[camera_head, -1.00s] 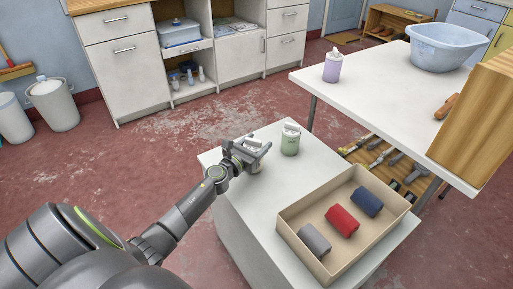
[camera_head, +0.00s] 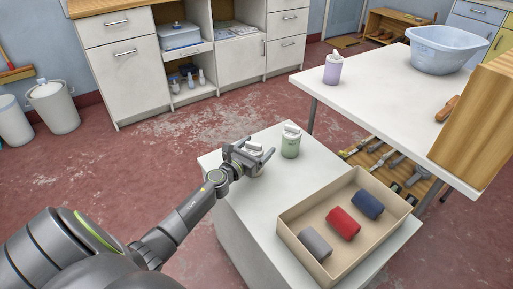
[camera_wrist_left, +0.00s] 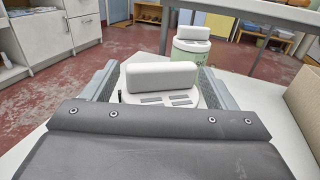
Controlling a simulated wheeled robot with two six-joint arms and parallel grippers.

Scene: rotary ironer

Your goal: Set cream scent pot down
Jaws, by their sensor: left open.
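The cream scent pot (camera_wrist_left: 162,77) shows its pale block-shaped top and round lid between my left gripper's fingers in the left wrist view. Its lower body is hidden by the gripper. In the head view its top (camera_head: 254,147) shows at the gripper, over the far left part of the white stand (camera_head: 247,195). My left gripper (camera_head: 261,155) is open, with one finger on each side of the pot; the fingers also show in the left wrist view (camera_wrist_left: 160,88). My right gripper is not in view.
A green scent pot (camera_head: 290,143) stands just right of my left gripper. A shallow box (camera_head: 288,233) with grey, red and blue rolls fills the stand's front right. A lilac pot (camera_head: 332,70) and a blue basin (camera_head: 440,47) stand on the white table (camera_head: 375,82).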

